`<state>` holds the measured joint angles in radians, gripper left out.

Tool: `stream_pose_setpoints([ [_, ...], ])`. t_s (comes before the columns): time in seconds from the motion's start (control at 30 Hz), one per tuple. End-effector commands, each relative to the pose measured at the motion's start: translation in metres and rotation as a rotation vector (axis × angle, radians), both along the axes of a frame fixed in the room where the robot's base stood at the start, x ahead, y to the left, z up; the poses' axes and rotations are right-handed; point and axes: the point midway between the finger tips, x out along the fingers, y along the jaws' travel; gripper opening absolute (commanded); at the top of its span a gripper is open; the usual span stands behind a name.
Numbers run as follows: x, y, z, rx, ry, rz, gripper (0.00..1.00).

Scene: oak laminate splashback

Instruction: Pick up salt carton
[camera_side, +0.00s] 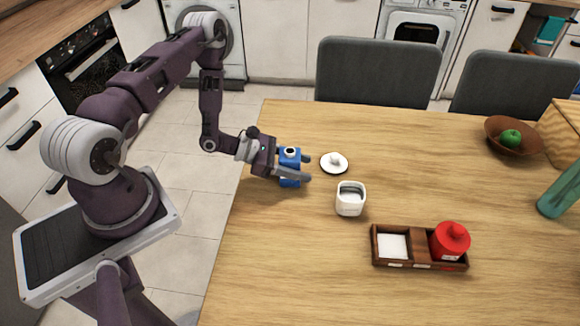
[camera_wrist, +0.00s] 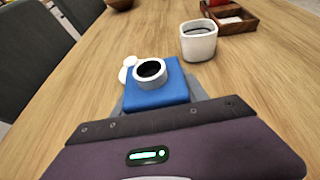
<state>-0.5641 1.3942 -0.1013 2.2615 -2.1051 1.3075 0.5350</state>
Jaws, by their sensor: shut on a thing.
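The salt carton appears to be the blue box with a white round spout on top. In the side view the blue carton (camera_side: 289,160) stands between the grey fingers of my gripper (camera_side: 295,165), near the table's left edge. My gripper is shut on it. In the wrist view the carton (camera_wrist: 157,92) sits just beyond my gripper (camera_wrist: 160,105), its dark round opening facing up. The fingers are mostly hidden there behind the carton and the gripper body. I cannot tell whether the carton's base touches the table.
A white cup (camera_side: 351,199) with dark contents stands to the right. A white saucer-like piece with a knob (camera_side: 334,162) lies close behind. A wooden tray (camera_side: 417,265) holds a white item and a red container (camera_side: 450,240). A brown bowl (camera_side: 514,134) holds a green fruit.

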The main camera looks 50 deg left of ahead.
Motion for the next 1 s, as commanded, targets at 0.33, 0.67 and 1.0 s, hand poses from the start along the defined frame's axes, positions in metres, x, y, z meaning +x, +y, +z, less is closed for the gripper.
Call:
stream_pose_setpoints([
  [0.33, 0.001, 0.0, 0.014, 0.0, -0.003, -0.001, 0.0],
  [0.67, 0.001, 0.0, 0.088, 0.002, -0.004, -0.001, 0.0],
  [1.0, 0.029, -0.079, 0.074, 0.035, 0.036, -0.007, 0.0],
])
